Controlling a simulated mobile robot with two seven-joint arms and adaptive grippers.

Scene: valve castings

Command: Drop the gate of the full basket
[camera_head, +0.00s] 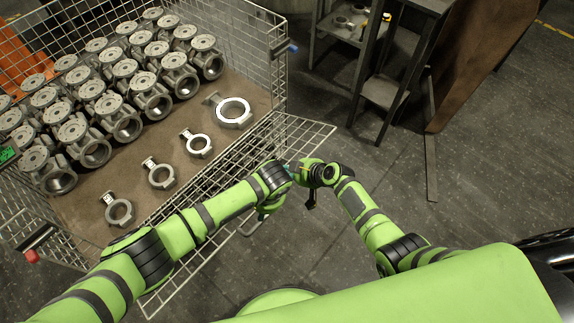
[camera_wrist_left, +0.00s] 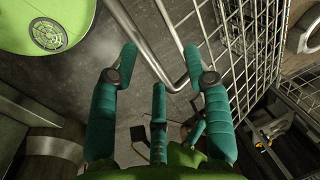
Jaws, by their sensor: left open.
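The full basket (camera_head: 286,85) is a wire-mesh crate at the left of the head view, holding rows of grey valve castings (camera_head: 125,95). Its gate (camera_head: 308,128) is a mesh panel on the near side, leaning outward and down from the floor edge. My left gripper (camera_head: 266,208) is at the gate's outer edge, mostly hidden by its own wrist in the head view. In the left wrist view, my left gripper (camera_wrist_left: 160,68) is open, with a bent metal rod (camera_wrist_left: 166,62) of the gate between its teal fingers. My right gripper (camera_head: 297,168) is close beside the left wrist; its fingers are mostly hidden.
Several ring castings (camera_head: 162,176) lie apart near the open side. A dark shelf stand (camera_head: 385,92) and a brown board (camera_head: 470,80) stand at the back. The floor between is clear.

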